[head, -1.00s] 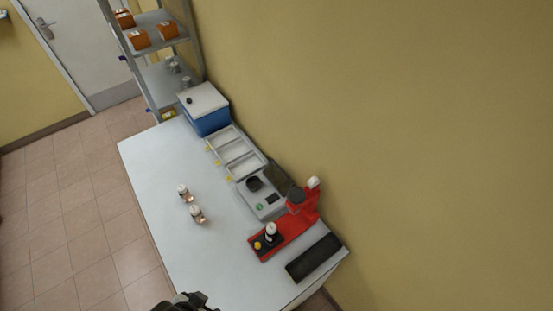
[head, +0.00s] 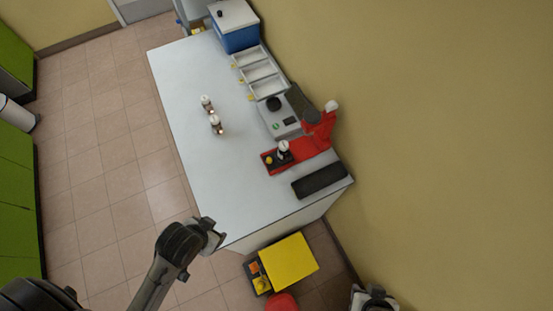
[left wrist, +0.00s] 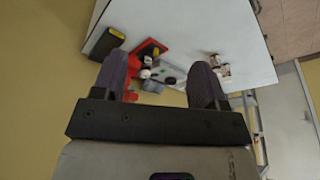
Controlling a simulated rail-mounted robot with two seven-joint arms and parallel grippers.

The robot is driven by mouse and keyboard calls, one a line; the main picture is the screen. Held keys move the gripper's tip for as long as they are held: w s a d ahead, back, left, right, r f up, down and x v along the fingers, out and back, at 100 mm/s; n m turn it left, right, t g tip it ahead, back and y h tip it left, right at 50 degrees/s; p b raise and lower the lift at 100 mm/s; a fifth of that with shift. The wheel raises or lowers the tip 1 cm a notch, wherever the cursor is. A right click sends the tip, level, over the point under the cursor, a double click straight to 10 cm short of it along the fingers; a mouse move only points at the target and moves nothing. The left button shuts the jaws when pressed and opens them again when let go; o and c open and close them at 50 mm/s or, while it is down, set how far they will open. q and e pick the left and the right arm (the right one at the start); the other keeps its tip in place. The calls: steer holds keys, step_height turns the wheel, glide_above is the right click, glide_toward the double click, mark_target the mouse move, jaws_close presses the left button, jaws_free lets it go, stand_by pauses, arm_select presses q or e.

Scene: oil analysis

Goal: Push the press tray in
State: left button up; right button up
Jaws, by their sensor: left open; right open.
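The red press (head: 318,135) stands near the wall-side end of the white table. Its dark press tray (head: 268,164), with a yellow knob, sticks out from the base toward the table's middle. A white-capped jar (head: 283,148) stands at the tray. In the left wrist view the tray (left wrist: 151,50) shows between my left gripper's spread fingers (left wrist: 160,80), some distance beyond them. My left gripper (head: 212,238) is open and empty, off the table's near edge.
A black mat (head: 319,180) lies beside the press. A scale (head: 279,118), white trays (head: 262,76) and a blue box (head: 235,30) line the wall. A yellow-topped box (head: 288,261) is below the near end.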

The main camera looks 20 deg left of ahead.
steer(key=shift+d, duration=0.25)
